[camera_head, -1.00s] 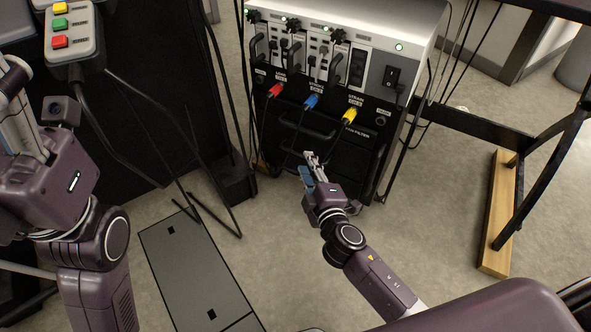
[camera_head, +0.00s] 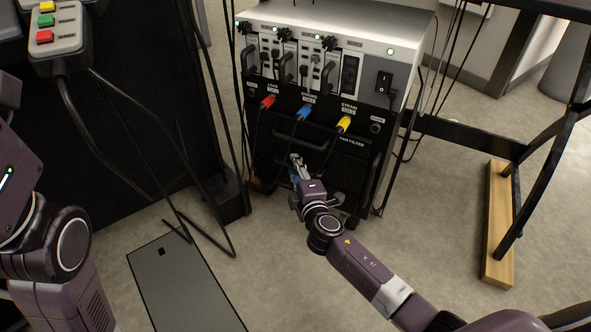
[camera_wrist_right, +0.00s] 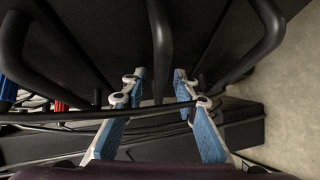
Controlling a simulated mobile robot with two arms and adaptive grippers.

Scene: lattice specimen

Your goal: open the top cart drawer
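The cart (camera_head: 366,150) stands upright, with black drawer fronts under its panel of red, blue and yellow plugs. A dark drawer handle (camera_head: 306,140) shows below the plugs; the drawers look shut. My right gripper (camera_head: 295,161) is at the cart's front, low and close to the drawer handles. In the right wrist view, its blue-padded fingers (camera_wrist_right: 157,82) are apart. A black handle bar (camera_wrist_right: 160,45) runs between or just beyond the fingertips; I cannot tell whether they touch it. Of my left arm only links show at the left edge; its gripper is out of view.
Thin cables hang from the plugs across the drawer fronts, and a dark cable (camera_wrist_right: 60,115) crosses the right wrist view. A button box (camera_head: 62,38) and dark cabinet stand left. A black frame on a wooden foot (camera_head: 497,225) stands right. The floor between is mostly clear.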

